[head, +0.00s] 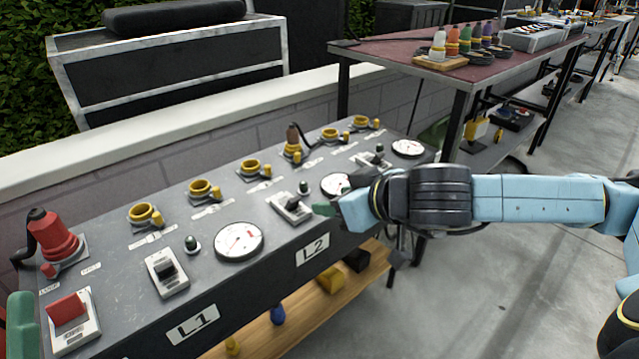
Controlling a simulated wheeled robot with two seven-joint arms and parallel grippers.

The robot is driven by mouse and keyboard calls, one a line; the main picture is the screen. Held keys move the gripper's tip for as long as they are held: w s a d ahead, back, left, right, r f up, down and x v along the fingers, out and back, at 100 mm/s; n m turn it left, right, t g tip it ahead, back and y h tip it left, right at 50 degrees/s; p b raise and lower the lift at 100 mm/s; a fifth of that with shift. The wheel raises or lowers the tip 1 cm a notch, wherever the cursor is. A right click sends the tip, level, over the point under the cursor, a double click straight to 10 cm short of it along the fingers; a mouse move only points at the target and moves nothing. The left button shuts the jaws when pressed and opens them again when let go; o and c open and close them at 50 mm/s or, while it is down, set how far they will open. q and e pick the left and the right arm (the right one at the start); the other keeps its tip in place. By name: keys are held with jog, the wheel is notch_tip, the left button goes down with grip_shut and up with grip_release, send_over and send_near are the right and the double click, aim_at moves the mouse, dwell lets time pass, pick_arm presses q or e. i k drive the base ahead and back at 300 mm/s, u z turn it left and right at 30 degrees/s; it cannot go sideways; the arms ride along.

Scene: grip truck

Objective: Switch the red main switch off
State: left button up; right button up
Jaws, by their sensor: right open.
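The red main switch (67,309) is a red rocker on a pale plate at the near left end of the grey control panel (120,285). Its red face is tilted up; I cannot read the marks on its plate. My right gripper (334,208) is open and empty over the L2 part of the panel, far to the right of the red switch. A green piece at the left edge, close beside the switch, looks like a fingertip of my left gripper (22,325); the rest is out of frame.
A red plug (54,238) stands behind the switch. A black switch (167,273), a round gauge (239,241) and several yellow-ringed sockets lie along the panel. A wooden shelf (270,338) is below. A table (400,51) with bottles stands at the back right.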

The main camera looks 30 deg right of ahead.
aim_at(71, 308)
jog(key=k, duration=1)
